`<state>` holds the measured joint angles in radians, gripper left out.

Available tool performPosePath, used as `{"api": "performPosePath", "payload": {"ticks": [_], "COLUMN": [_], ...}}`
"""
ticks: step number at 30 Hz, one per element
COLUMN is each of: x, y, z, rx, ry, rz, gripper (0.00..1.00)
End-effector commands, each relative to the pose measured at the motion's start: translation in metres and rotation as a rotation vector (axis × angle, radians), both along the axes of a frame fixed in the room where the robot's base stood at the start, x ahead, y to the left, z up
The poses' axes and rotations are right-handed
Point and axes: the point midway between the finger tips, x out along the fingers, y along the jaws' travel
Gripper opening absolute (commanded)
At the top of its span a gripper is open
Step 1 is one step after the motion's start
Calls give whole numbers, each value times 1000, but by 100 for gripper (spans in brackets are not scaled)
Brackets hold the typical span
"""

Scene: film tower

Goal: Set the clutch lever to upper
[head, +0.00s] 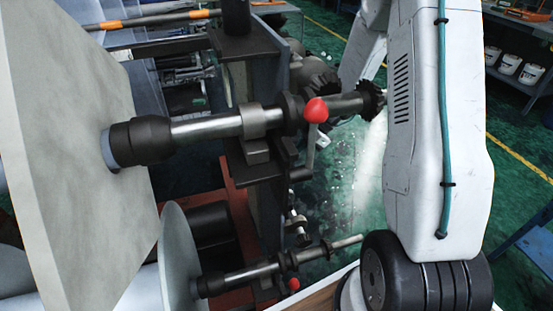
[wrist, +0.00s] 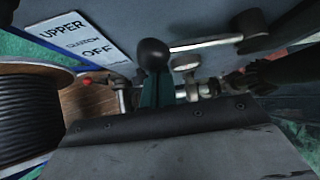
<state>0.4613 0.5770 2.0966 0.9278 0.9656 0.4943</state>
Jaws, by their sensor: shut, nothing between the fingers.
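The clutch lever shows in the wrist view as a black ball knob (wrist: 153,52) on a silver rod (wrist: 205,43), which runs right to a dark pivot (wrist: 250,28) on a grey panel. The rod lies nearly level in that picture. A white sign (wrist: 78,40) left of the knob reads UPPER at the top and OFF at the bottom. My gripper (wrist: 156,82) is shut, its dark teal fingers just below the knob. I cannot tell whether they touch it. In the head view I cannot make out the gripper or this lever.
In the head view, a red-knobbed lever (head: 316,110) stands on the upper shaft (head: 205,129), with a second red knob (head: 293,284) on the lower shaft (head: 245,274). A large pale block (head: 75,130) fills the left. A black reel (wrist: 30,115) is left in the wrist view.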

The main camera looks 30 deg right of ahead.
Motion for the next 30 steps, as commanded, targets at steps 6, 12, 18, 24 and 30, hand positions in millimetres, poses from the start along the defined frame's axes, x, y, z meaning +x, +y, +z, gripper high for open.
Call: {"api": "performPosePath", "payload": {"ticks": [6, 12, 18, 24, 30], "x": [5, 9, 9, 8, 4], "y": [-15, -13, -13, -15, -26], "z": [21, 28, 28, 24, -5], "rx": [0, 1, 1, 1, 3], "ry": [22, 22, 23, 23, 27], "rz": [-19, -16, -16, -16, -14], "gripper": [0, 0, 0, 0, 0]}}
